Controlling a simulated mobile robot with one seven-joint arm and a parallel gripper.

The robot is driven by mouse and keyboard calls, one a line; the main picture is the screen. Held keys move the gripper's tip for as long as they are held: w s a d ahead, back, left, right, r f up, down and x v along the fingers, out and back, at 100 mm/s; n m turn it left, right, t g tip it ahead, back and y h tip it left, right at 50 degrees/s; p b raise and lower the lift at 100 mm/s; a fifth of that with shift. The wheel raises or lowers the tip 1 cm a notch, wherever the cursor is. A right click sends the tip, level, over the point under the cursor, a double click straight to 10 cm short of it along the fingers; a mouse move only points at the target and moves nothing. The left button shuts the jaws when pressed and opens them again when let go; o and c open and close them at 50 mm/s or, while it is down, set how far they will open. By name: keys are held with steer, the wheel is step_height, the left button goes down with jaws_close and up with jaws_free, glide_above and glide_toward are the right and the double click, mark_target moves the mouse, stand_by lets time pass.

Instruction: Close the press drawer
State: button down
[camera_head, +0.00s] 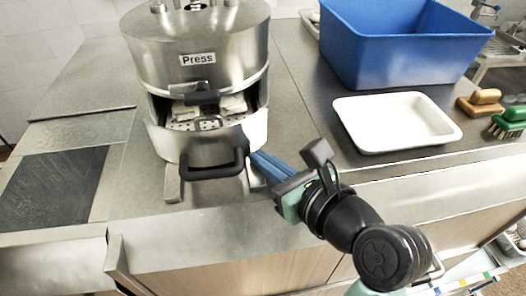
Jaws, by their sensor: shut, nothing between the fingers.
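The press (196,62) is a round steel machine labelled "Press" on the counter. Its drawer (221,151) sticks out at the front below the upper body, with a black handle (213,171). Pale pieces (233,104) lie inside on a perforated plate. A second black handle (203,97) is on the upper body. My gripper (257,160) is shut, with blue fingers pointing at the right end of the drawer handle. The fingertips are very close to the drawer front; I cannot tell if they touch.
A white tray (398,121) and a blue bin (394,57) stand to the right. Brushes (509,120) lie at the far right. A dark slab (50,188) is at the left. The counter front edge runs below the press.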

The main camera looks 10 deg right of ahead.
mark_target(259, 141)
steer(key=shift+w, duration=0.25)
steer(key=shift+w+r+p, duration=0.15)
steer(key=shift+w+p, duration=0.15)
steer(key=w+p, duration=0.1)
steer(key=w, duration=0.2)
steer(key=shift+p, duration=0.3)
steer(key=shift+w, duration=0.3)
steer(key=shift+s, duration=0.15)
